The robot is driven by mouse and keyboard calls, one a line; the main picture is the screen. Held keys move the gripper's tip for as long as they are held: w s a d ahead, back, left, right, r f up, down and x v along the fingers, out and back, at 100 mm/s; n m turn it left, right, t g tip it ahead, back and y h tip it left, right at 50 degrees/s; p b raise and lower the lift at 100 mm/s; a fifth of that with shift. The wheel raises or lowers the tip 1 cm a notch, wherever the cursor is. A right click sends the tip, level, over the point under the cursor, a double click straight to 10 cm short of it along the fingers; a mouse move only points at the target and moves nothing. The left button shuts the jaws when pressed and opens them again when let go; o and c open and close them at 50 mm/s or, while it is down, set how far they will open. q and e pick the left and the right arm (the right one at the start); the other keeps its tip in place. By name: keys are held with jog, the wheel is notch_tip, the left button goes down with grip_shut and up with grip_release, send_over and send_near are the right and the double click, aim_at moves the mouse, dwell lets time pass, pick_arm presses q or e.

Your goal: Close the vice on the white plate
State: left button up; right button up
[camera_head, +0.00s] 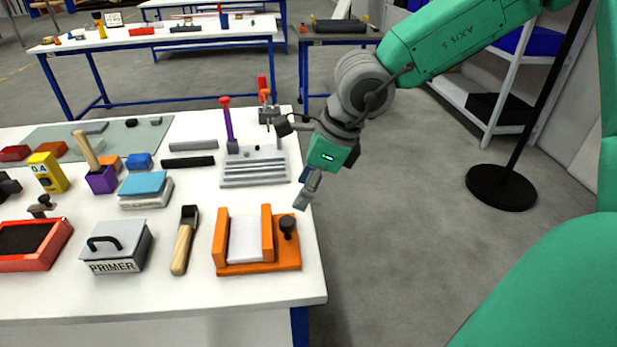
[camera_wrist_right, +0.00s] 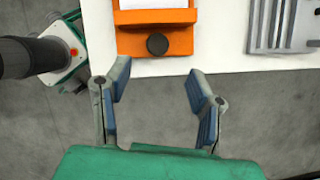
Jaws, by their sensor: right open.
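The orange vice (camera_head: 258,268) stands near the right front corner of the white table, and its base and jaw also show at the top of the right wrist view (camera_wrist_right: 180,42). The white plate (camera_head: 245,240) lies between its two upright orange jaws; in the wrist view only a strip of it shows (camera_wrist_right: 155,3). The black knob (camera_head: 287,226) sits at the vice's right end and also shows in the wrist view (camera_wrist_right: 158,44). My right gripper (camera_head: 303,196) is empty, off the table's right edge near the knob; its fingers are spread in the wrist view (camera_wrist_right: 158,92). My left gripper is not in view.
A grey slotted block (camera_head: 255,170) stands behind the vice. A wooden-handled tool (camera_head: 183,245) and a grey PRIMER box (camera_head: 115,245) lie to its left. The floor right of the table is clear up to a black stand base (camera_head: 502,188).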

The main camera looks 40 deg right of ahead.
jog(key=shift+v, duration=1.15)
jog(key=s+d+f+n+h+b, duration=0.1)
jog(key=s+d+f+n+h, duration=0.15)
jog(key=f+n, duration=0.5)
jog(key=s+d+f+n+h, duration=0.25)
jog(key=f+n, duration=0.25)
jog(key=f, duration=0.6)
jog(key=s+a+f+n+g+y, duration=0.1)
jog(key=s+a+f+n, duration=0.2)
jog(key=s+f+n, duration=0.3)
jog(key=s+a+f+n+g+b, duration=0.1)
jog(key=s+a+f+n, duration=0.3)
jog(key=s+f+n, duration=0.3)
jog(key=shift+s+f+n+g+y, duration=0.35)
jog(key=shift+s+n, duration=0.5)
jog(key=shift+n, duration=0.3)
